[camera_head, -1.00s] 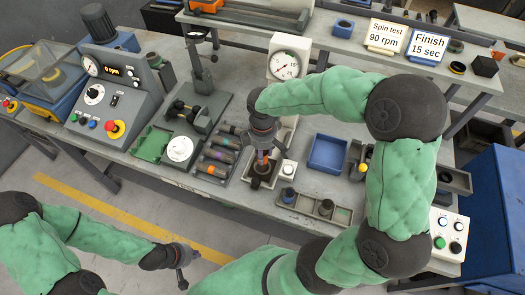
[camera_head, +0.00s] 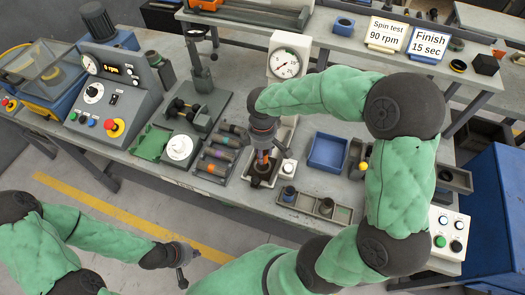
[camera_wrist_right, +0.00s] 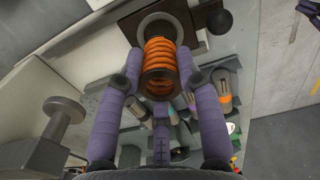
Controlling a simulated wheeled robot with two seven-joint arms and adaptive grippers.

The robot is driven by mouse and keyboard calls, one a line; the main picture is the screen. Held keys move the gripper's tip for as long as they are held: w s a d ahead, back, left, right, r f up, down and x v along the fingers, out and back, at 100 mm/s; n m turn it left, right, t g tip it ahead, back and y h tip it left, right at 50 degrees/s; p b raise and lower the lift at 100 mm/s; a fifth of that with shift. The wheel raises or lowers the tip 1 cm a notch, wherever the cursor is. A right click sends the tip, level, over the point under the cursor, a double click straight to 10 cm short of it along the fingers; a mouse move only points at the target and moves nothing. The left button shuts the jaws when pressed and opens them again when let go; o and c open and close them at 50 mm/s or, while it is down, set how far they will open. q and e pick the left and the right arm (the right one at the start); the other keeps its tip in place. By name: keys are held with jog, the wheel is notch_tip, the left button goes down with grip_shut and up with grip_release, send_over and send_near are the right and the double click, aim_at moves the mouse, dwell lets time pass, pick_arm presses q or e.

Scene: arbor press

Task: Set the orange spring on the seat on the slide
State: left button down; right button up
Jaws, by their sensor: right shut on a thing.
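The orange spring (camera_wrist_right: 160,68) stands between the fingers of my right gripper (camera_wrist_right: 161,78), which is shut on it. The spring's far end lines up with a round grey seat (camera_wrist_right: 178,20) on a dark square block in the right wrist view. I cannot tell whether the spring touches the seat. In the head view my right gripper (camera_head: 263,146) points down above the dark slide block (camera_head: 258,182), and the spring shows only as a small orange patch (camera_head: 262,158). My left gripper (camera_head: 182,277) hangs off the bench at the bottom; its jaw state is too small to read.
A dial gauge (camera_head: 286,65) stands behind my right gripper. A rack of banded cylinders (camera_head: 212,163) is to the left, a white knob (camera_head: 288,168) close on the right. A blue tray (camera_head: 328,152) and a parts holder (camera_head: 314,207) lie further right.

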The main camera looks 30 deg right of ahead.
jog(key=shift+f+b, duration=1.15)
jog(key=shift+f, duration=0.7)
dwell(0.6)
jog(key=o, duration=1.2)
jog(key=shift+r, duration=0.1)
notch_tip(320, 180, up, 12)
jog(key=shift+f, duration=0.1)
jog(key=shift+a, duration=0.1)
